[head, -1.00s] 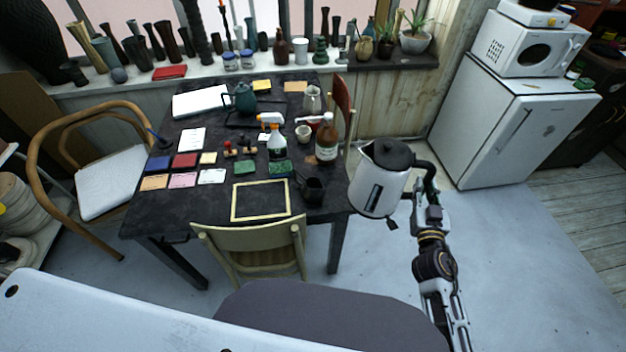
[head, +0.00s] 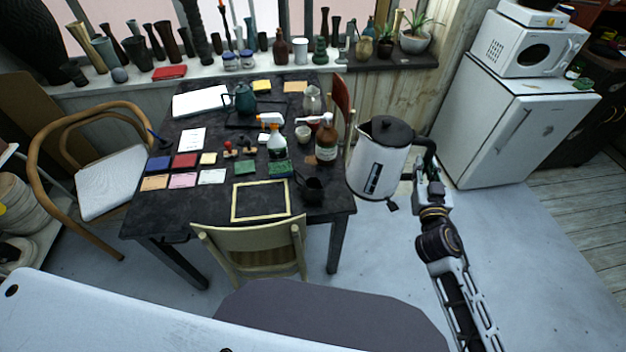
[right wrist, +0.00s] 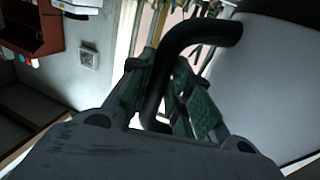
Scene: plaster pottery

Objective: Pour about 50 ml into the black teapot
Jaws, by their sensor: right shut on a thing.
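A white kettle (head: 378,168) with a black lid hangs in the air just right of the table. My right gripper (head: 424,172) is shut on its black handle, and the kettle is close to upright with its spout to the left. In the right wrist view the gripper's green-padded fingers (right wrist: 170,98) close around the black handle (right wrist: 158,70), with the kettle body (right wrist: 275,85) at the right. A small black teapot (head: 312,189) stands at the table's right front, left of the kettle and apart from it. My left gripper is out of view.
A brown bottle (head: 327,143), a spray bottle (head: 276,143) and a beige cup (head: 303,132) stand behind the black teapot. A dark teal pot (head: 245,100) stands farther back. A framed black board (head: 260,201) lies left of the teapot. A chair (head: 252,247) stands in front.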

